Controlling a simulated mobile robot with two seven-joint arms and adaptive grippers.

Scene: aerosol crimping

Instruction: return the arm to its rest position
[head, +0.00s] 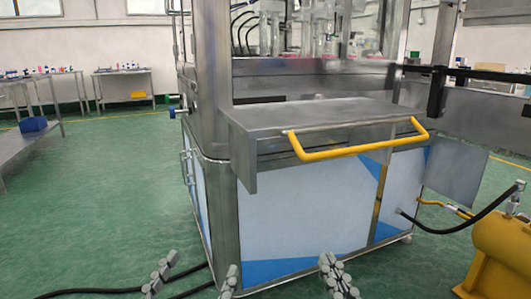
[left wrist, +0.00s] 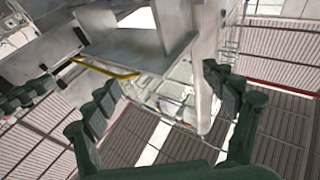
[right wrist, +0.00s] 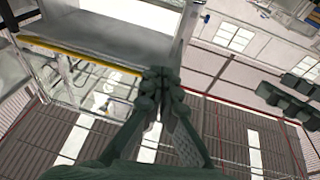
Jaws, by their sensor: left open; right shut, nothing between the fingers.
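My left gripper (head: 202,264) is at the bottom of the head view, left of centre, with its two grey fingers spread apart. In the left wrist view (left wrist: 160,78) the fingers stand wide apart with nothing between them. My right gripper (head: 328,263) is at the bottom of the head view, right of the left one. In the right wrist view (right wrist: 161,78) its fingers meet and hold nothing. Both grippers appear in front of the machine's lower panels. Most of both arms is out of the head view.
The steel crimping machine (head: 300,215) stands ahead, with a shelf (head: 310,118) and a yellow handle (head: 350,151) jutting out. A yellow cylinder (head: 503,255) with a black hose (head: 465,224) is at right. A steel bench (head: 25,145) with a blue bin (head: 33,124) is at left. Green floor between is open.

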